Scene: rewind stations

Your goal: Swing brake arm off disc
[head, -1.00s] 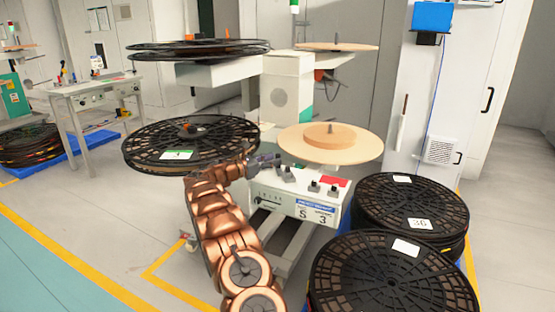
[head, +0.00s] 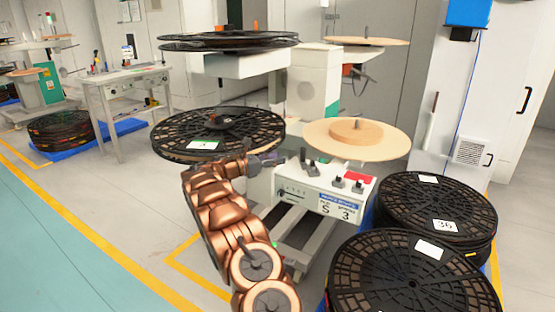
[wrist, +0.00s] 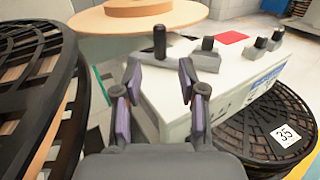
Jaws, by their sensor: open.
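The rewind station (head: 325,195) has a grey control box with several black levers on top. An upright black lever on a grey base (wrist: 160,42) stands ahead of my gripper in the wrist view. It also shows in the head view (head: 304,156). My gripper (wrist: 160,80) is open and empty, its purple-padded fingers apart with the lever beyond their tips. In the head view my gripper (head: 274,162) is beside the box's left end. A wooden disc (head: 357,138) with a smaller hub sits above the box. I cannot tell which part is the brake arm.
A black reel (head: 218,132) sits close to my gripper on the left; its edge fills the wrist view's left side. Stacked black reels (head: 437,205) stand right of the station. A table (head: 127,92) is at the back left. Floor at the front left is clear.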

